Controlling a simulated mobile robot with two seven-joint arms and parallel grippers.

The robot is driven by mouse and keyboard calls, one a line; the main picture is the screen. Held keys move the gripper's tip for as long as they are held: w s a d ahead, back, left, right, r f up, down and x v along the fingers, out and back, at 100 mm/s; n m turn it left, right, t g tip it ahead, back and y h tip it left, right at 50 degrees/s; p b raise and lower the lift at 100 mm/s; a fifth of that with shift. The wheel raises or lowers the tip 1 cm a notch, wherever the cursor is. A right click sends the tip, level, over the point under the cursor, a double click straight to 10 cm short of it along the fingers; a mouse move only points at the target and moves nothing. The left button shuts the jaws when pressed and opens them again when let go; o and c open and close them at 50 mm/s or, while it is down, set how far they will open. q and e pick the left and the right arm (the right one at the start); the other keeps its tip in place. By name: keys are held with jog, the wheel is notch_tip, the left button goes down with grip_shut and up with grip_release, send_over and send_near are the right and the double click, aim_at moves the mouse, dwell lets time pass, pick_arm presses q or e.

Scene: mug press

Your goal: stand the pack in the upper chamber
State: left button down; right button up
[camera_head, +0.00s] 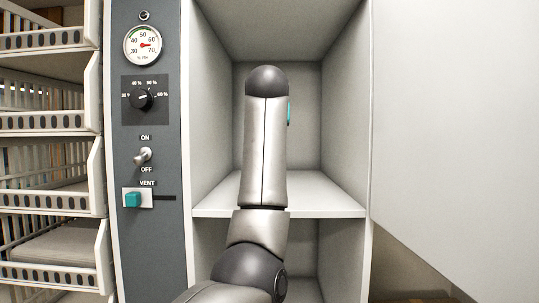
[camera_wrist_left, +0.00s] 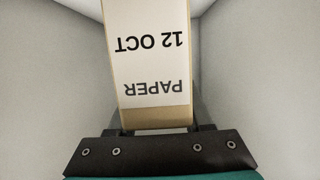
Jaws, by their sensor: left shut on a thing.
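The pack (camera_wrist_left: 152,58) is a pale block with a white label reading "PAPER 12 OCT", upside down in the left wrist view. My left gripper (camera_wrist_left: 160,124) is shut on its near end. The pack reaches away from the fingers between pale walls. In the head view my left arm reaches into the upper chamber (camera_head: 342,110) of the cabinet, above the shelf (camera_head: 325,204). The arm hides the gripper and pack there, so I cannot tell whether the pack touches the shelf. My right gripper is in neither view.
The cabinet door (camera_head: 455,120) stands open on the right. The lower chamber (camera_head: 342,255) is below the shelf. A control panel (camera_head: 150,230) with gauge, dial, switch and vent slider is left of the opening. White slatted racks (camera_head: 50,122) stand at the far left.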

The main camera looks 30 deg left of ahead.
pick_arm(q)
jog(key=shift+f, duration=2.6)
jog(key=shift+f, duration=0.1)
jog(key=shift+f, duration=0.15)
jog(key=shift+c, duration=1.6)
grip_release()
jog(key=b+v, duration=0.4)
jog(key=v, duration=0.8)
